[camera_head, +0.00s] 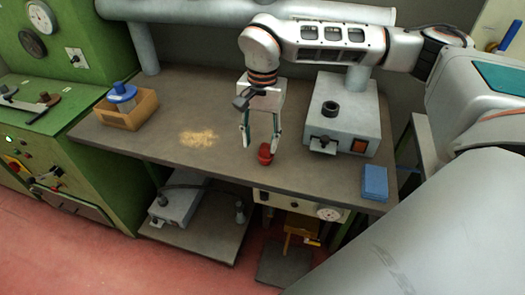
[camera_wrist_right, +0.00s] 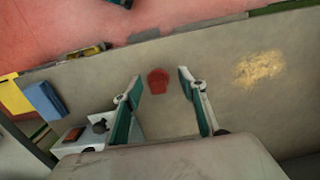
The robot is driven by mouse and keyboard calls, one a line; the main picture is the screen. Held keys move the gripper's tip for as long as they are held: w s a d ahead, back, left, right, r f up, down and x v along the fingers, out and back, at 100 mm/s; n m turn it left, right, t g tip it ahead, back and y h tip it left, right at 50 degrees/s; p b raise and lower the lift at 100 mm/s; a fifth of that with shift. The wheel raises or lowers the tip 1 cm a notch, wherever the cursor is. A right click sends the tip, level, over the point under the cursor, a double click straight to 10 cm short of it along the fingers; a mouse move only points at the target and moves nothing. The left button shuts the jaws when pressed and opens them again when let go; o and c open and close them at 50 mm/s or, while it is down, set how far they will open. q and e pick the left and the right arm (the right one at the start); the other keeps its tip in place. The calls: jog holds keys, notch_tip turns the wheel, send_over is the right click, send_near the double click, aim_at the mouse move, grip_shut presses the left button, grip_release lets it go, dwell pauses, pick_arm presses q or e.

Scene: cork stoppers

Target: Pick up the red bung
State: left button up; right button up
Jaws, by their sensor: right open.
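The red bung (camera_head: 265,154) sits on the grey-brown bench top near its front edge. My right gripper (camera_head: 261,148) is open and points down above the bench, with the bung close to its right-hand finger in the head view. In the right wrist view the red bung (camera_wrist_right: 158,82) lies beyond the fingertips, nearer the left finger. The two fingers (camera_wrist_right: 184,76) stand apart with nothing between them. I cannot tell exactly how high the fingertips are above the bench. My left gripper shows in neither view.
A grey box machine (camera_head: 340,123) with a black ring on top stands right of the bung. A blue block (camera_head: 374,183) lies at the front right. A wooden box (camera_head: 145,108) with a blue-topped item stands left, and a sawdust patch (camera_head: 198,138) lies between. Green machinery (camera_head: 75,130) borders the bench.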

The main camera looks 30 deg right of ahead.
aim_at(265, 147)
jog(key=shift+w+d+r, duration=0.25)
jog(key=shift+d+r, duration=0.1)
jog(key=shift+d, duration=0.35)
jog(key=shift+w+d+f+h, duration=0.1)
jog(key=shift+d+f+h, duration=0.1)
jog(key=shift+h, duration=0.1)
notch_tip(265, 147, down, 7)
jog(key=shift+f, duration=0.15)
jog(key=c, duration=0.9)
